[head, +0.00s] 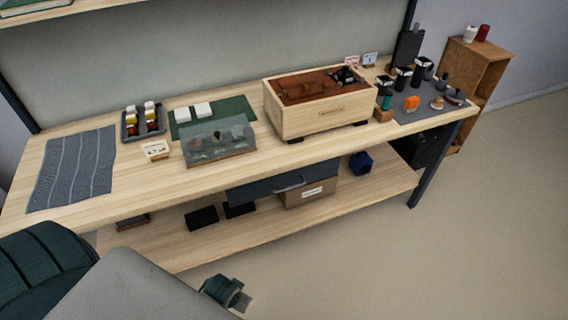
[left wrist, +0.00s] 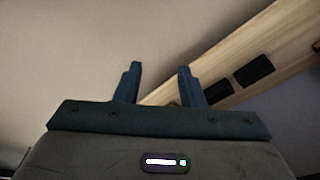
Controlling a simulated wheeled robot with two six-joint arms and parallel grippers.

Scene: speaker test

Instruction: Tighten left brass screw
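A light wooden box (head: 318,114) with a reddish-brown top panel (head: 305,87) stands on the workbench, right of the middle. Small dark parts (head: 347,75) sit at its back right corner. I cannot make out the left brass screw; it is too small or hidden at this distance. My left gripper (head: 232,297) is low in front of the bench, over the floor and well away from the box. In the left wrist view its two fingers (left wrist: 160,70) stand apart with nothing between them. My right gripper is in neither view.
On the bench (head: 130,185) are a grey ribbed mat (head: 72,170), a bottle tray (head: 131,127), a small white dish (head: 156,150), a clear-lidded case (head: 220,142) and a grey mat with tools (head: 420,108). The lower shelf (head: 180,245) holds black blocks (head: 202,217) and a box (head: 308,194).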

